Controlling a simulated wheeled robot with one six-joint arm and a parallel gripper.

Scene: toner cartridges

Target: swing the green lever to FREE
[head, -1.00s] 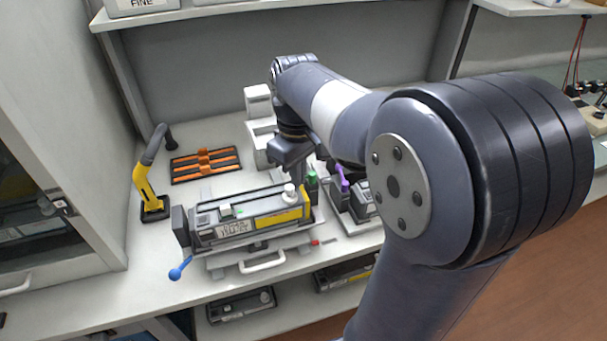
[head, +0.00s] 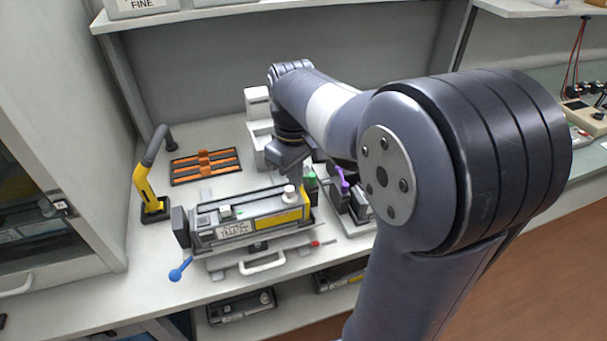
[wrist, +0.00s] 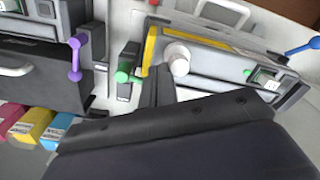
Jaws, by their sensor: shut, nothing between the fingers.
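The green lever (head: 311,182) stands at the right end of a grey cartridge unit (head: 225,246) with a yellow panel, partly behind my arm. In the wrist view the green lever's knob (wrist: 123,74) is just left of my gripper (wrist: 160,76). The gripper's fingers are shut and empty, pointing down between the green lever and a white knob (wrist: 176,57). Whether they touch the green lever I cannot tell. In the head view my gripper (head: 297,176) is above the unit's back right corner, and its tips are hard to see. No FREE marking is readable.
A blue lever (head: 181,268) sticks out at the unit's front left. A purple lever (head: 343,180) stands on a neighbouring unit to the right. An orange rack (head: 205,166) and a yellow-handled tool (head: 148,190) are at the back left. Bare counter lies front left.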

